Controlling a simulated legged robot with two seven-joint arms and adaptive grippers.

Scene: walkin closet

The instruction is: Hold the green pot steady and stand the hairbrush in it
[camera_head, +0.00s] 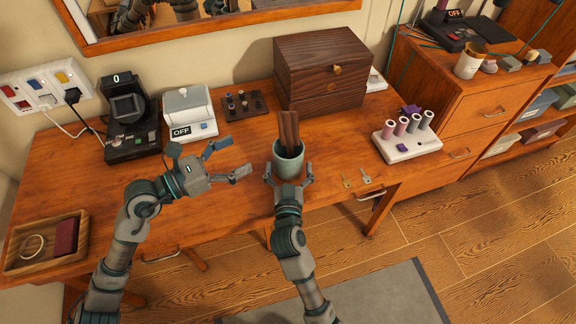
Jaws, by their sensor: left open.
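The green pot (289,163) stands upright on the wooden table near its front edge. The brown hairbrush (289,130) stands nearly upright in the pot, its upper part above the rim and its lower part hidden inside. My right gripper (289,177) has its fingers on both sides of the pot, low down, and looks shut on it. My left gripper (233,159) is open and empty, to the left of the pot and apart from the pot and brush.
A dark wooden box (322,75) stands behind the pot. A white device marked OFF (189,112) and a black device (130,120) stand at the back left. Keys (356,180) and a white spool rack (407,140) lie to the right. A wooden tray (47,243) is at the left front.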

